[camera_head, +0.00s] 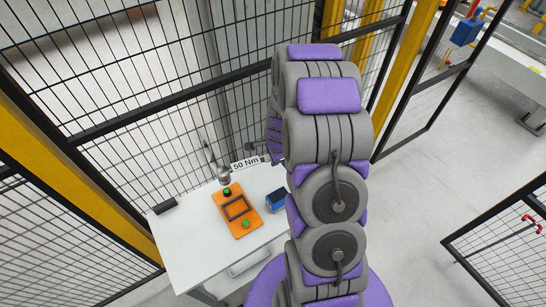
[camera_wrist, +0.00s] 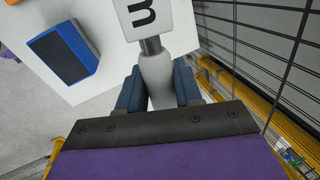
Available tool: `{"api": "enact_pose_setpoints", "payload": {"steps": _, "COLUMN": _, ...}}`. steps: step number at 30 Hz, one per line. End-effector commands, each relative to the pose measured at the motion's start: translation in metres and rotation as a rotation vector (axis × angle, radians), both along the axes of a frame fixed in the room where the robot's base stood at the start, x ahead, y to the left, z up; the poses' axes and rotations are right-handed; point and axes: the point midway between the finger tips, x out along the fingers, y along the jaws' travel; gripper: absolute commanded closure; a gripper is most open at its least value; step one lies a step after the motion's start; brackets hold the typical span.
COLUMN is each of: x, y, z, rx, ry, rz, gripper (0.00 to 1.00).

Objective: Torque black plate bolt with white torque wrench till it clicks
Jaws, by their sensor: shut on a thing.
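The white torque wrench (camera_head: 245,163), marked "50 Nm", is held roughly level above the table. My gripper (camera_wrist: 159,82) is shut around its pale handle (camera_wrist: 157,72), and part of its white label block (camera_wrist: 150,20) shows ahead in the wrist view. In the head view my arm mostly hides my gripper (camera_head: 268,149). The wrench's grey head (camera_head: 224,176) appears just above a black bolt with a green top (camera_head: 227,192) at the far end of an orange plate (camera_head: 233,225). I cannot tell whether they touch. No separate black plate can be made out.
The white table (camera_head: 185,250) stands against the mesh fence. A blue and black block (camera_head: 277,200) sits right of the orange plate, also in the wrist view (camera_wrist: 62,52). A black object (camera_head: 165,206) lies at left.

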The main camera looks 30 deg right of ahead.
Motion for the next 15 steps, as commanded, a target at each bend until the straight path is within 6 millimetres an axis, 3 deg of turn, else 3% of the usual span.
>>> {"api": "enact_pose_setpoints", "payload": {"steps": 6, "x": 0.000, "y": 0.000, "z": 0.020, "rx": 0.000, "ry": -0.001, "rz": -0.001, "gripper": 1.00}}
{"api": "enact_pose_setpoints", "payload": {"steps": 15, "x": 0.000, "y": 0.000, "z": 0.020, "rx": 0.000, "ry": -0.001, "rz": 0.000, "gripper": 1.00}}
